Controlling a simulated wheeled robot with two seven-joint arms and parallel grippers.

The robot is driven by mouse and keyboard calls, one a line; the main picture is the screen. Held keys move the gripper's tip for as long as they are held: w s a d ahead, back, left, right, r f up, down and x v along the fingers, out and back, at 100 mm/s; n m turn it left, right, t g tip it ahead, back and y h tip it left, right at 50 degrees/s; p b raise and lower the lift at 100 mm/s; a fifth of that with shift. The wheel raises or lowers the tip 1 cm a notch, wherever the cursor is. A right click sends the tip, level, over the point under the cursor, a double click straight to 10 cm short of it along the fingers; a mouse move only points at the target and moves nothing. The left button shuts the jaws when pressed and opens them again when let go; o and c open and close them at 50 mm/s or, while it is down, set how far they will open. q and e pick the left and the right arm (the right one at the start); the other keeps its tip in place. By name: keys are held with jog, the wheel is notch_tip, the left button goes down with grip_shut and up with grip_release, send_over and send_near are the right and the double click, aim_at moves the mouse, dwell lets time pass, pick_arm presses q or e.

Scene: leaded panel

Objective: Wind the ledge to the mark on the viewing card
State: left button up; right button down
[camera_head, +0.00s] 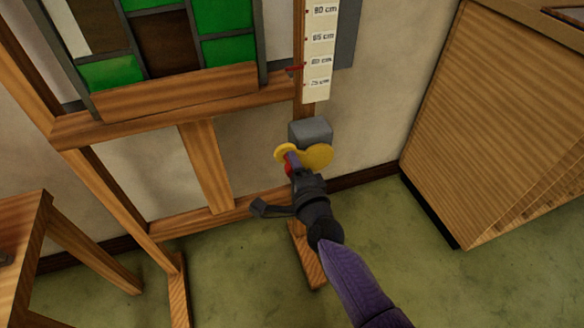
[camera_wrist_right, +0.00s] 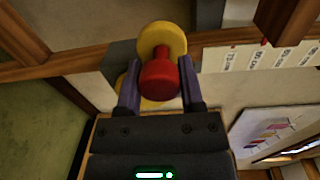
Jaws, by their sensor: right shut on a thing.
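My right gripper (camera_head: 290,168) is shut on the red knob (camera_wrist_right: 160,82) of a yellow crank (camera_head: 318,156). The crank sits on a grey gearbox (camera_head: 311,131) on the easel's right post. The wooden ledge (camera_head: 175,94) runs across the easel under the leaded panel (camera_head: 165,42) of green and brown panes. A red pointer (camera_head: 294,70) at the ledge's right end stands beside the lower labels of a white centimetre scale (camera_head: 319,45). In the wrist view a white sheet with coloured marks (camera_wrist_right: 280,122) shows; I cannot tell whether it is the viewing card. My left gripper is out of view.
A wooden cabinet (camera_head: 490,115) stands at the right. A wooden table (camera_head: 22,225) is at the left edge. The easel's foot (camera_head: 308,258) reaches out over the green floor (camera_head: 430,285), which is clear in front of the cabinet.

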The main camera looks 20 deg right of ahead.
jog(key=shift+d+r, duration=0.1)
jog(key=shift+r, duration=0.1)
jog(key=shift+c, duration=2)
grip_release()
jog(key=shift+o, duration=0.9)
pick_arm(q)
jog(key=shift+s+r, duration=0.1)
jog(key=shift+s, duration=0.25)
pick_arm(e)
jog(key=shift+f, duration=0.1)
jog(key=shift+s, duration=0.35)
pick_arm(q)
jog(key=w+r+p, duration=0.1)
jog(key=p, duration=0.1)
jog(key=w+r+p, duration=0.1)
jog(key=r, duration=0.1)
jog(key=shift+p, duration=0.35)
pick_arm(e)
jog(key=s, duration=0.9)
jog(key=shift+s+r, duration=0.15)
jog(key=shift+r, duration=0.05)
